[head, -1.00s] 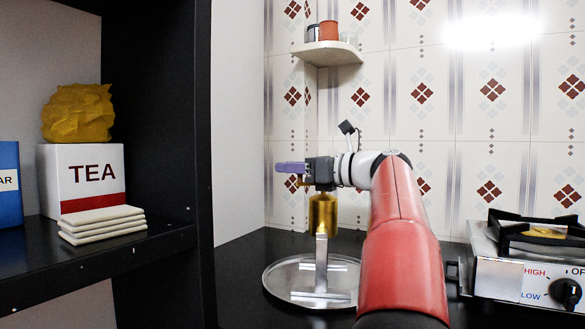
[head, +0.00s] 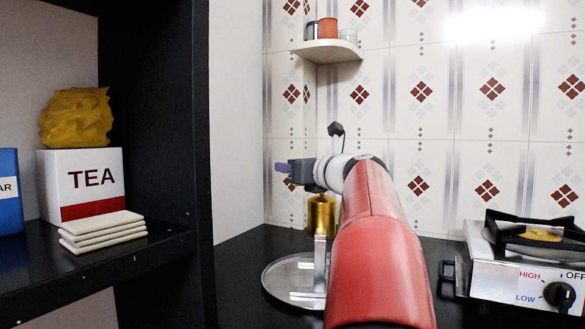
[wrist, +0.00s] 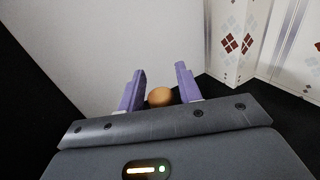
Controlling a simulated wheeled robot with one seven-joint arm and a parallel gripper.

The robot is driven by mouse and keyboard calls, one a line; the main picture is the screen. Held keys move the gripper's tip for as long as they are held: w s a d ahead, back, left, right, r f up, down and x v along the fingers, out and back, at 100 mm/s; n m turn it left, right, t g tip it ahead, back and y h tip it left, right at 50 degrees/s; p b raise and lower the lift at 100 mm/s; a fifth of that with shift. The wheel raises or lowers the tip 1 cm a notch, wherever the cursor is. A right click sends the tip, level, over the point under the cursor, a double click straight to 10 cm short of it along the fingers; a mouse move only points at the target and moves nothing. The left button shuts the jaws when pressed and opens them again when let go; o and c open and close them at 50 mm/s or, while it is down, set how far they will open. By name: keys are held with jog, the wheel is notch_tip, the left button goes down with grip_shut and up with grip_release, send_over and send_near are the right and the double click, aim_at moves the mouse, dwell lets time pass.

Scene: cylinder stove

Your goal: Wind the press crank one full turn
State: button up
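A round orange-brown knob (wrist: 160,97), apparently the crank's handle, shows in the wrist view between my purple fingers. My gripper (wrist: 160,85) is open around it, with the fingers apart and some gap beside the knob. In the head view my gripper (head: 281,168) is above and left of the gold cylinder. The crank arm is mostly hidden behind my gripper and arm.
A stove (head: 524,275) stands at the right. A dark shelf unit (head: 160,245) at the left holds a tea box (head: 82,165) and stacked pale slabs (head: 103,230). A small corner shelf (head: 327,52) with jars is above the press. The white wall is close behind my gripper.

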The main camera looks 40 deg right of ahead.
jog(key=shift+o, duration=0.9)
jog(key=s, duration=0.7)
jog(key=shift+s+b, duration=0.4)
jog(key=shift+a, duration=0.1)
